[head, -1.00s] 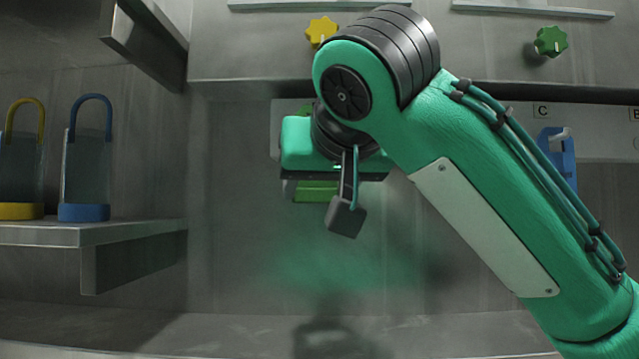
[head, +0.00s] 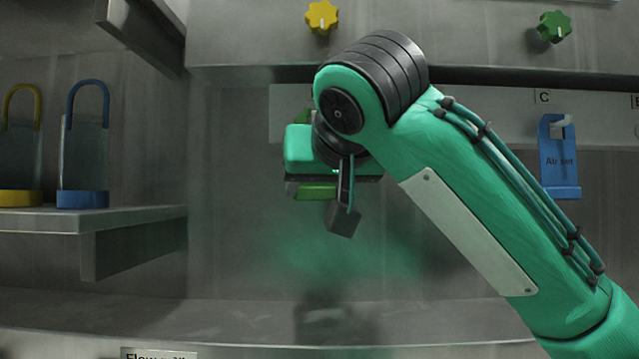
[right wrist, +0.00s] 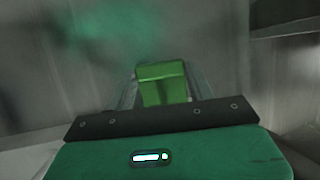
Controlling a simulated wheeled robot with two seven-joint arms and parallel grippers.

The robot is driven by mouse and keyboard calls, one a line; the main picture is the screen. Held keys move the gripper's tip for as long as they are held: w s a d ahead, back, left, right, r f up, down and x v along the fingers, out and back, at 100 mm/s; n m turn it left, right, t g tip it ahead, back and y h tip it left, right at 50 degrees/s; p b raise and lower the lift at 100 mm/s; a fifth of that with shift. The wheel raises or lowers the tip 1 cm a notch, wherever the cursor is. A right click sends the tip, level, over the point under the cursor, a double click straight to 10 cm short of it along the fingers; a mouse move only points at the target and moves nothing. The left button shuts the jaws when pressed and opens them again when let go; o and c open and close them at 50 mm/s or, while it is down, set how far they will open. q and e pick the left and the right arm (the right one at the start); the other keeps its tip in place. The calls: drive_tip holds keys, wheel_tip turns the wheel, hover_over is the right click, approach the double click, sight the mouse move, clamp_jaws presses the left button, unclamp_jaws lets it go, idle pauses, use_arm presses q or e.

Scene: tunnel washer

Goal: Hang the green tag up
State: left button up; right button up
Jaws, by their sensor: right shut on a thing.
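The green tag (head: 316,192) shows below my right gripper in the head view, and its top edge shows above the gripper. My right gripper (head: 330,178) is up against the back panel, and its own body and wrist hide most of the tag and the fingertips. In the right wrist view the green tag (right wrist: 163,84) stands between the two fingers of my right gripper (right wrist: 163,96), which is shut on it. Whether the tag touches a peg behind it is hidden. My left gripper is not in view.
A blue tag (head: 560,165) hangs on a peg under the letter C at right. Yellow (head: 322,16) and green (head: 553,27) knobs sit above. Yellow (head: 21,150) and blue (head: 84,150) padlocks stand on a shelf (head: 100,217) at left. The space below my gripper is clear.

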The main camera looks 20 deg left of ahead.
idle(0.3)
drive_tip(key=o, duration=1)
drive_tip(key=shift+o, duration=0.2)
